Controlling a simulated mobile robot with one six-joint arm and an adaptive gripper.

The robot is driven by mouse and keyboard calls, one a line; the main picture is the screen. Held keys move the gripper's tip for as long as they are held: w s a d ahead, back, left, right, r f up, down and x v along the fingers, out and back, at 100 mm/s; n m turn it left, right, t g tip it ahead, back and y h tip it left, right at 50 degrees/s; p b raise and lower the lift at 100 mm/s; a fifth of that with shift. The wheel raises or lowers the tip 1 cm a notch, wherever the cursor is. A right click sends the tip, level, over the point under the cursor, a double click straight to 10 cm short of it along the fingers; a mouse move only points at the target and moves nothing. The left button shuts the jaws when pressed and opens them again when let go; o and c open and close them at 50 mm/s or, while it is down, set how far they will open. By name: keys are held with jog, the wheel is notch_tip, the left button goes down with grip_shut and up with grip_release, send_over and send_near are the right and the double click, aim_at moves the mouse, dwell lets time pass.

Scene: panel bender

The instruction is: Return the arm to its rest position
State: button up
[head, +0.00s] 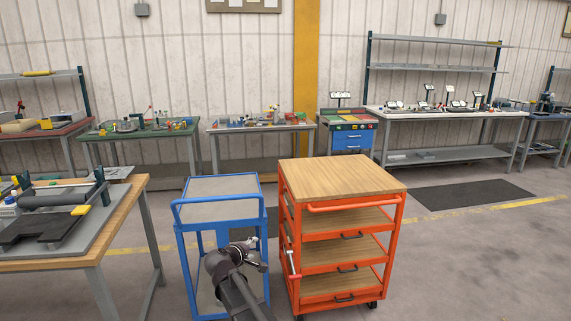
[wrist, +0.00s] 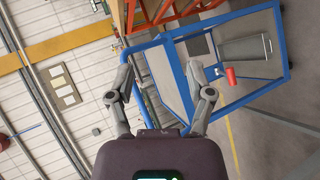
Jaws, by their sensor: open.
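My arm rises from the bottom of the head view, with its wrist and gripper (head: 254,254) in front of the blue cart (head: 222,185). In the wrist view my gripper (wrist: 158,66) has its two grey fingers spread apart with nothing between them. The blue cart's frame (wrist: 172,82) shows tilted beyond the fingers. From these views I cannot tell how far the fingers are from the cart's frame.
An orange cart (head: 340,176) with a bare wooden top stands close to the right. A wooden workbench (head: 120,220) with a bending tool is at the left. In the wrist view a red cup (wrist: 231,76) and a grey bin (wrist: 246,48) show by the blue cart. Open floor lies at right.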

jog(key=s+d+f+m+g+p, duration=0.15)
jog(key=s+d+m+g, duration=0.25)
jog(key=d, duration=0.8)
jog(key=s+d+m+g+y+p, duration=0.2)
jog(key=s+d+m+g+p, duration=0.1)
jog(key=s+d, duration=0.5)
jog(key=s+d+m+g+y+p, duration=0.3)
jog(key=s+d, duration=0.6)
jog(key=s, duration=0.4)
jog(key=shift+s+d+m+g+p, duration=0.3)
jog(key=shift+m+g+p, duration=0.4)
jog(key=shift+m+g, duration=0.45)
jog(key=shift+f, duration=0.1)
